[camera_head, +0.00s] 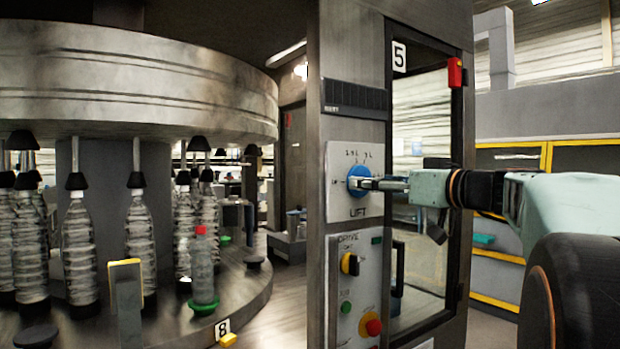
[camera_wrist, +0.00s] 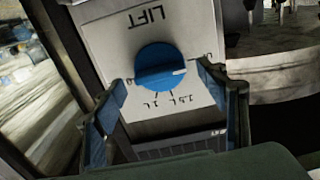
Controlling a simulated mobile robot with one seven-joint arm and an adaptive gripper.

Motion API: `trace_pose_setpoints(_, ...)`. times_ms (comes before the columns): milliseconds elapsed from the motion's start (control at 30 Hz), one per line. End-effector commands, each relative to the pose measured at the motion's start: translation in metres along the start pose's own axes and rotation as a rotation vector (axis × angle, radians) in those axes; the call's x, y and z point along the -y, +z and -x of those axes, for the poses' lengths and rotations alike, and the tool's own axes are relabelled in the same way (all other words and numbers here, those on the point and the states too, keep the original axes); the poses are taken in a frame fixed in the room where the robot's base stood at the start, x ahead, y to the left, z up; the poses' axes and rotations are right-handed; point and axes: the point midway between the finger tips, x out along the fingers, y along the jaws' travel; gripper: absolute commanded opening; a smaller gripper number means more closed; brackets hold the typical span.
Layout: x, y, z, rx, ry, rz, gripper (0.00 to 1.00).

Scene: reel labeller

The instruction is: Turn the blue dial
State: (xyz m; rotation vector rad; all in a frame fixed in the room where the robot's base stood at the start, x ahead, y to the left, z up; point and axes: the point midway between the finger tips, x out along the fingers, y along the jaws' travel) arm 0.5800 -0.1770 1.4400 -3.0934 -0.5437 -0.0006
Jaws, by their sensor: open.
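The blue dial (camera_head: 360,180) sits on a light plate marked LIFT on the front of the grey machine column. In the wrist view the dial (camera_wrist: 160,66) is round with a raised grip bar and a white pointer mark toward the right. My gripper (camera_head: 372,183) reaches in from the right at the dial's height. In the wrist view its two fingers (camera_wrist: 162,95) are spread wide, one on each side of the dial, with nothing between them but the dial. I see a gap between each finger and the dial; whether the fingertips reach its depth I cannot tell.
Below the LIFT plate is a DRIVE panel (camera_head: 350,280) with a black-and-yellow switch (camera_head: 350,263), a green button (camera_head: 346,308) and a red knob (camera_head: 373,327). A glass door (camera_head: 418,270) lies right of the panels. A bottle carousel (camera_head: 140,80) stands left.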

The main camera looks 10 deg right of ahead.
Motion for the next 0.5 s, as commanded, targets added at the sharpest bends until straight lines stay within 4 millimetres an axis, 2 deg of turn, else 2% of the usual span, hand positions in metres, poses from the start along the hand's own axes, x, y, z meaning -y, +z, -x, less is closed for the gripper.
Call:
trace_pose_setpoints(200, 0.0, 0.0, -0.017, 0.0, 0.001, -0.001, 0.66)
trace_pose_setpoints(467, 0.0, 0.0, -0.018, 0.0, 0.001, 0.0, 0.66)
trace_pose_setpoints(500, 0.0, 0.0, -0.018, 0.001, 0.001, 0.0, 0.64)
